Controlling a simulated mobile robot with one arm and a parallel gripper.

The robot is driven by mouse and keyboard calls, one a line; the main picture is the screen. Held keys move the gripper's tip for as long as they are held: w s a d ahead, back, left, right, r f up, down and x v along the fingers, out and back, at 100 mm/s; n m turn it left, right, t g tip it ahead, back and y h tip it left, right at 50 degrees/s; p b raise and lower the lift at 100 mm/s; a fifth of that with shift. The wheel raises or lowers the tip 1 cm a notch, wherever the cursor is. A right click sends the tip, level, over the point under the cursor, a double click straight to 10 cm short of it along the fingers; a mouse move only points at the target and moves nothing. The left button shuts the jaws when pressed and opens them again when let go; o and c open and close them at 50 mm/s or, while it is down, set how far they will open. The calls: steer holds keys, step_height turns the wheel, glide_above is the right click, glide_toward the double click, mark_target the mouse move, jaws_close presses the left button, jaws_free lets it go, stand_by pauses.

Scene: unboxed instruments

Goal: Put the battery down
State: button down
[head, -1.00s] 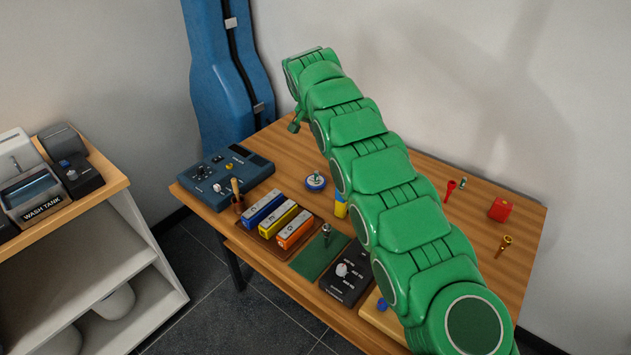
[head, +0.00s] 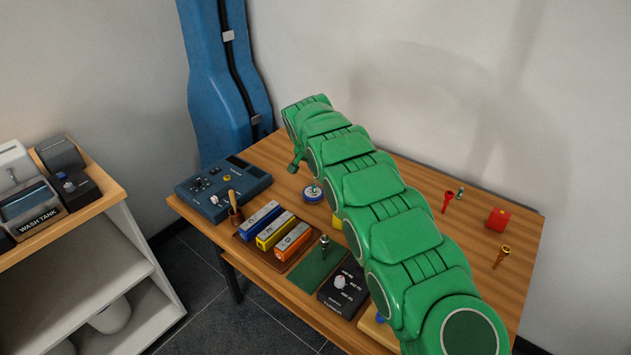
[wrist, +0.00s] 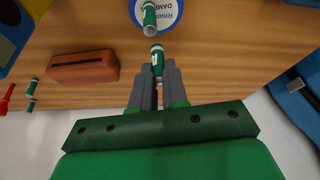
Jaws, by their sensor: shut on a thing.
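My gripper (wrist: 157,88) is shut on a green battery (wrist: 157,62) with a pale end, its far end sticking out past the fingertips. It is over the wooden table; the picture does not settle whether the battery touches the wood. Another green battery (wrist: 149,18) is at a round blue and white tin (wrist: 170,12) just beyond the fingertips. The tin also shows in the head view (head: 312,197), with a small item standing on it. In the head view my green arm hides most of the gripper, and the held battery cannot be made out.
A blue control box (head: 222,190), a tray of coloured blocks (head: 252,243) and a blue instrument case (head: 225,90) are nearby. Bare wood (wrist: 225,45) lies right of the gripper.

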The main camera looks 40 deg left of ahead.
steer(key=shift+f, duration=2.35)
steer(key=shift+f, duration=0.15)
steer(key=c, duration=1.1)
jaws_free()
steer(key=shift+c, duration=0.2)
steer(key=v, duration=1.2)
steer(key=shift+s, duration=0.1)
steer(key=shift+o, duration=0.4)
